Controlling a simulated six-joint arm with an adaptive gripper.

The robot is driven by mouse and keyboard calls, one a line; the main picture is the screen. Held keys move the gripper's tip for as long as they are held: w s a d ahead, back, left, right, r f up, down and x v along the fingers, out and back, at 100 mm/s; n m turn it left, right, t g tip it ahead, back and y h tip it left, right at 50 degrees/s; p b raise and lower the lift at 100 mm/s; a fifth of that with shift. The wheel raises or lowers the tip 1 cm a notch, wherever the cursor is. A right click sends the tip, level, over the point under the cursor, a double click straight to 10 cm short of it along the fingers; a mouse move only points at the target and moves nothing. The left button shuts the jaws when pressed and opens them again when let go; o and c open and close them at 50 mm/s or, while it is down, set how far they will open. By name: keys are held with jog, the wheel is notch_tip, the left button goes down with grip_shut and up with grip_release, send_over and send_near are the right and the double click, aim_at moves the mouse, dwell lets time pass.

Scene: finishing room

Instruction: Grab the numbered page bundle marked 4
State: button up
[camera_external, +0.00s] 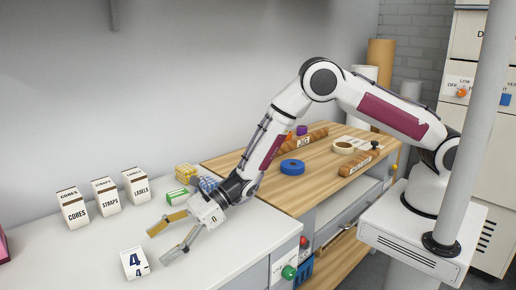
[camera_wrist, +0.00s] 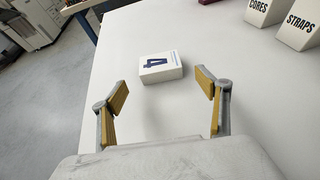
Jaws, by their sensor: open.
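The page bundle marked 4 (camera_external: 135,263) is a small white block with a dark blue 4 on it. It lies on the white tabletop near the front edge of the external view. In the wrist view the bundle (camera_wrist: 161,67) lies ahead of the fingers, between their lines and apart from both. My gripper (camera_external: 158,246) is open and empty, with its yellow-padded fingers spread, to the upper right of the bundle in the external view. In the wrist view the open fingers (camera_wrist: 161,82) show on either side.
White boxes marked CORES (camera_external: 74,209), STRAPS (camera_external: 106,196) and LABELS (camera_external: 136,186) stand along the wall. A green-and-white item (camera_external: 176,195) and patterned blocks lie behind my gripper. A wooden bench (camera_external: 320,165) holds blue tape (camera_external: 292,167) and rolls. The tabletop around the bundle is clear.

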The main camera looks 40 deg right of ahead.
aim_at(140, 256)
jog(key=shift+a, duration=0.1)
jog(key=shift+x, duration=1.2)
jog(key=shift+a, duration=0.1)
jog(key=shift+r+x, duration=0.15)
jog(key=shift+x, duration=0.6)
jog(key=shift+r+x, duration=0.1)
jog(key=shift+x, duration=1.75)
jog(key=c, duration=1.2)
